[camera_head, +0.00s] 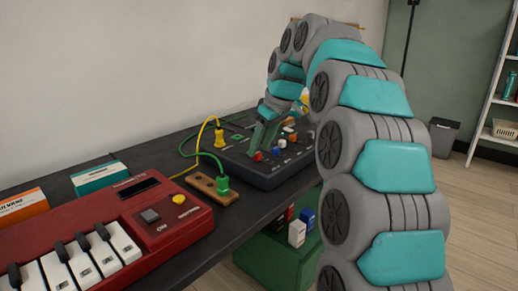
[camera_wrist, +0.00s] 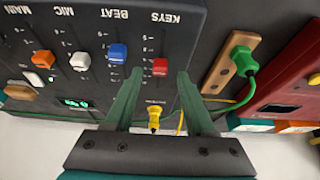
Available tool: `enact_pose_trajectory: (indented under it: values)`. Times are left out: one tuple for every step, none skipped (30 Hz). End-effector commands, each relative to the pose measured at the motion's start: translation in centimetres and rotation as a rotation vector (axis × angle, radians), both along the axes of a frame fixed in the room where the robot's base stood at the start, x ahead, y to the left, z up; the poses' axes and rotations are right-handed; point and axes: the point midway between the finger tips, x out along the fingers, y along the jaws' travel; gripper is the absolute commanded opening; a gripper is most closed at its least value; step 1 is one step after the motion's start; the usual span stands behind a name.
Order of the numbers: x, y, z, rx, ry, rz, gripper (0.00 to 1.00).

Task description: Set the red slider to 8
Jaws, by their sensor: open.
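The dark mixer (camera_head: 270,175) stands on the bench, and the wrist view shows it upside down (camera_wrist: 215,20). The red slider cap (camera_wrist: 160,67) sits in the track labelled KEYS, toward the end of its track away from that label. Its small scale marks are too fine to read surely. In the head view the red cap (camera_head: 258,156) shows just below the fingers. My gripper (camera_wrist: 159,76) is open, with one green finger on each side of the red cap and a gap at both sides. It also shows in the head view (camera_head: 262,140).
Blue (camera_wrist: 117,53), white (camera_wrist: 80,61) and orange (camera_wrist: 42,58) slider caps stand in neighbouring tracks. A yellow plug (camera_wrist: 154,117) is at the mixer's edge. A wooden socket strip (camera_head: 207,187) with a green plug and a red keyboard (camera_head: 120,235) lie nearby.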

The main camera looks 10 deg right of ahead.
Motion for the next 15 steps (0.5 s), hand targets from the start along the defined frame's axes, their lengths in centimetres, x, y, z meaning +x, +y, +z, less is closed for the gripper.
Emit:
enact_pose_trajectory:
  values:
    - [0.2,0.1,-0.4,0.0,0.0,0.0,0.55]
    - [0.3,0.2,-0.7,0.0,-0.001,0.0,0.55]
    - [0.3,0.2,-0.9,0.0,0.0,0.0,0.55]
    - [0.4,0.3,-1.1,0.0,0.0,0.0,0.55]
    - [0.4,0.3,-1.3,0.0,0.0,0.0,0.55]
    - [0.4,0.4,-1.5,0.0,0.001,0.0,0.55]
    - [0.5,0.4,-1.6,0.0,0.001,0.0,0.55]
    - [0.5,0.4,-1.6,0.0,0.001,0.0,0.55]
    - [0.5,0.4,-1.7,-0.001,0.001,0.0,0.55]
    - [0.5,0.4,-1.7,0.0,0.0,0.0,0.55]
    - [0.5,0.4,-1.7,0.0,0.0,0.0,0.55]
    - [0.6,0.4,-1.7,0.0,0.0,0.0,0.55]
    - [0.6,0.4,-1.7,0.0,0.0,0.0,0.55]
    - [0.6,0.4,-1.7,0.001,-0.001,0.0,0.55]
    - [0.6,0.4,-1.7,0.001,-0.001,0.0,0.55]
